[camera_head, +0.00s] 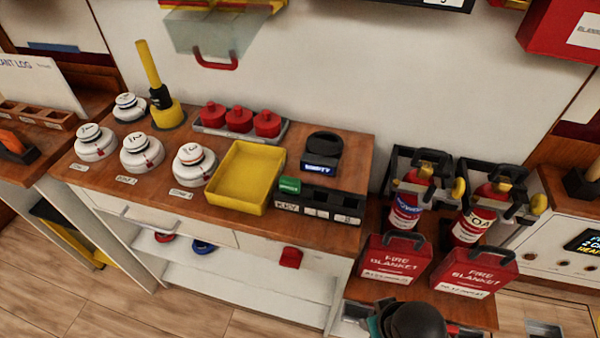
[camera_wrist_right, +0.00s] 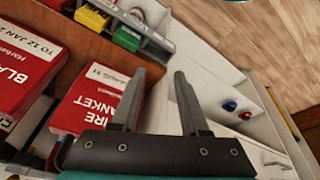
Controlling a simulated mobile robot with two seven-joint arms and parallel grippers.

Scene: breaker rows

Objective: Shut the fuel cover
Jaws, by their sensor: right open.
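No cover with a readable fuel label shows. A clear flap with a red handle (camera_head: 214,42) sticks out from the wall at the top of the head view, below a yellow and red fixture (camera_head: 225,4). It looks raised; the mount above it is cut off. My right gripper (camera_wrist_right: 160,76) is open and empty in the right wrist view, beside a red fire blanket box (camera_wrist_right: 92,98). In the head view only my dark wrist shows at the bottom, far below and right of the flap. My left gripper is in neither view.
A wooden counter holds white round detectors (camera_head: 142,150), red domes (camera_head: 238,120), a yellow tray (camera_head: 232,203) and a black key rack (camera_head: 325,203). Fire extinguishers (camera_head: 408,208) and red fire blanket boxes (camera_head: 393,259) stand at the right. The floor (camera_head: 60,270) is clear at lower left.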

